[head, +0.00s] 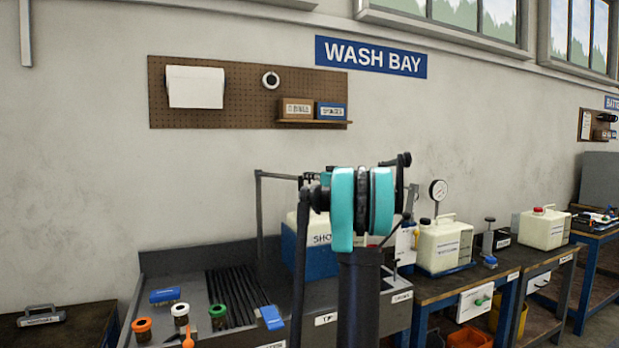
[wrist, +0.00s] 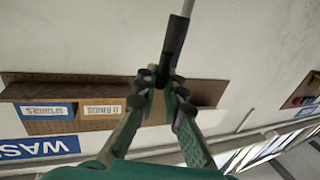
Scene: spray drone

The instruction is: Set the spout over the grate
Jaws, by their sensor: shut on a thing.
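The grate (head: 232,297) is a dark ribbed panel in the grey wash basin, left of centre in the head view. A thin dark pipe (head: 259,215), which looks like the spout's pipework, rises behind the basin and bends right until my arm hides it. In the wrist view my gripper (wrist: 164,78) is shut on a dark sleeve (wrist: 174,48) with a thinner grey rod beyond it, apparently the spout. The teal joints of my arm hide the gripper in the head view. I cannot tell where the spout's outlet is relative to the grate.
Orange, white and green-topped jars (head: 181,313) and a blue item (head: 165,295) lie at the basin's left. A blue-and-white box (head: 308,262) stands behind my arm. White jugs (head: 445,243) and a gauge (head: 438,190) stand right. A pegboard (head: 235,92) hangs above.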

